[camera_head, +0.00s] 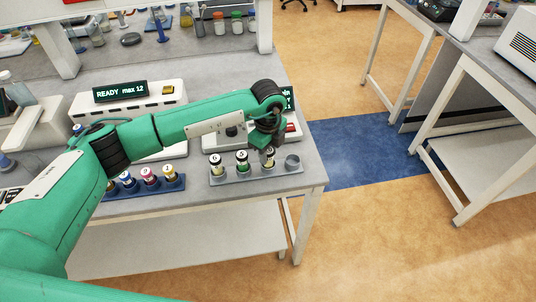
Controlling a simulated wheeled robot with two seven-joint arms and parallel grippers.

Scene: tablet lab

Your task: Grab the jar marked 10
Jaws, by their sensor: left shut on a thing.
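My left gripper (267,146) points down over the right end of a grey rack (230,178) near the table's front right corner. It is shut on a small jar (268,158) with a dark, yellowish top; its number is too small to read. The jar appears to be in or just above its rack place; I cannot tell which. To its left in the rack stand a jar with a green band (242,161) and a pale-topped jar (216,164). The rightmost cup (292,161) looks empty. No mark 10 is readable. My right gripper is not in view.
A blue rack (173,186) with several coloured jars stands further left, partly behind my arm. A white device with a "READY max 12" display (121,91) and another partly hidden device (290,122) stand behind. Several bottles (219,23) stand on the back shelf.

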